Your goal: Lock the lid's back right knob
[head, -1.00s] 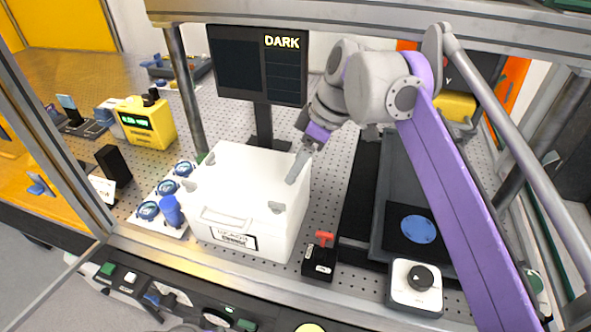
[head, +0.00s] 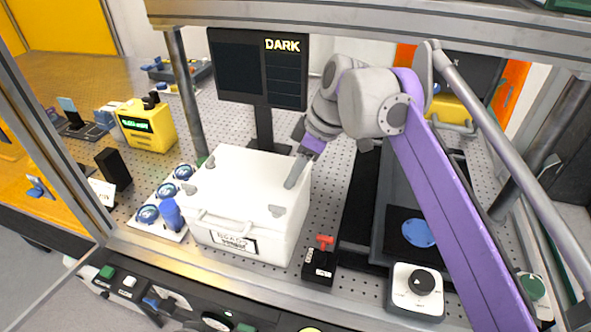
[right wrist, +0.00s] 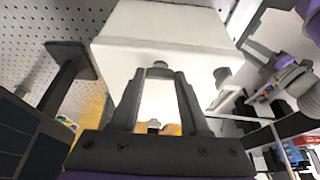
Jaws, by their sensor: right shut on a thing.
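The white box (head: 245,240) stands closed on the perforated table, with its white lid (head: 235,175) on top. Grey knobs show at the lid's back left (head: 210,162), front left (head: 189,188) and front right (head: 277,210) corners. My right gripper (head: 291,184) reaches down to the lid's right edge from the back right and hides the back right knob in the head view. In the right wrist view the fingertips (right wrist: 160,72) are shut on that grey knob (right wrist: 160,65). Another knob (right wrist: 222,75) shows to its right. My left gripper is out of view.
A monitor (head: 258,70) reading DARK stands behind the box. Blue round pieces on a white tray (head: 170,232) lie left. A small black block with a red lever (head: 322,258) and a dial box (head: 416,290) stand right. A metal frame post (head: 185,95) rises behind left.

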